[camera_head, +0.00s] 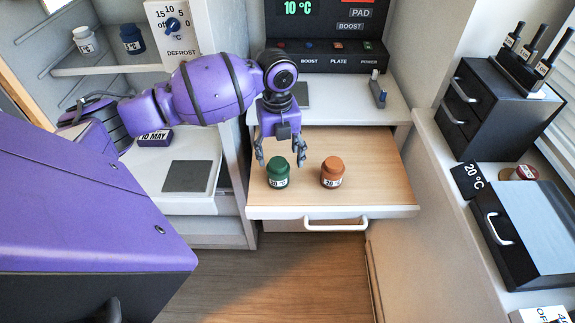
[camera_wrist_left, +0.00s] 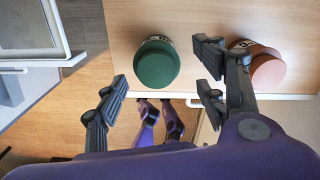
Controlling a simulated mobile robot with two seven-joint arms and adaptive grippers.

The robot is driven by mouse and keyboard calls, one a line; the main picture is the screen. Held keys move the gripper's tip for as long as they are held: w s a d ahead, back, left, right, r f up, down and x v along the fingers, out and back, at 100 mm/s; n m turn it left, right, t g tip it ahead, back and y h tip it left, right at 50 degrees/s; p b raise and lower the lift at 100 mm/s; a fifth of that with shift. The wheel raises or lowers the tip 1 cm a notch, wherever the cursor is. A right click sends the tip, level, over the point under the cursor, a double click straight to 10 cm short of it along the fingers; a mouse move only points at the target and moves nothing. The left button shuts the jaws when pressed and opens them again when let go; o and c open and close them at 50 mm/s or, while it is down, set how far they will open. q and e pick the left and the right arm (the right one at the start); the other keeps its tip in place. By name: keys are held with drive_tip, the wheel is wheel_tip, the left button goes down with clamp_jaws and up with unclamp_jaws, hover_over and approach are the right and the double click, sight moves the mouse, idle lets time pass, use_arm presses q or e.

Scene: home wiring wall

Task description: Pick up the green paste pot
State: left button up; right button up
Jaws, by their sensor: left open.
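The green paste pot (camera_head: 278,172) stands upright on the pulled-out wooden drawer board, left of an orange pot (camera_head: 332,172). My left gripper (camera_head: 280,158) points down above and just behind the green pot, with its fingers spread and empty. In the left wrist view, the green pot's lid (camera_wrist_left: 157,66) lies beyond and between the two open fingers (camera_wrist_left: 165,95), apart from both. The right finger there partly overlaps the orange pot (camera_wrist_left: 262,66).
The wooden board (camera_head: 375,180) has a white front edge and handle. The orange pot stands close to the right finger. A dark panel (camera_head: 325,55) is behind. A white and a blue pot (camera_head: 132,38) sit on the left shelf. Black drawers (camera_head: 465,105) stand at right.

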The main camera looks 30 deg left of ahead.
sight(277, 165)
use_arm(q)
drive_tip(key=shift+f, duration=0.55)
drive_tip(key=shift+s+f, duration=0.6)
drive_tip(key=shift+f, duration=0.25)
drive_tip(key=f, duration=0.4)
drive_tip(key=shift+w+a, duration=0.2)
drive_tip(key=shift+w, duration=0.05)
drive_tip(key=shift+f, duration=0.25)
drive_tip(key=c, duration=1.6)
use_arm(e)
drive_tip(key=shift+s+f, duration=0.15)
drive_tip(key=shift+s, duration=0.75)
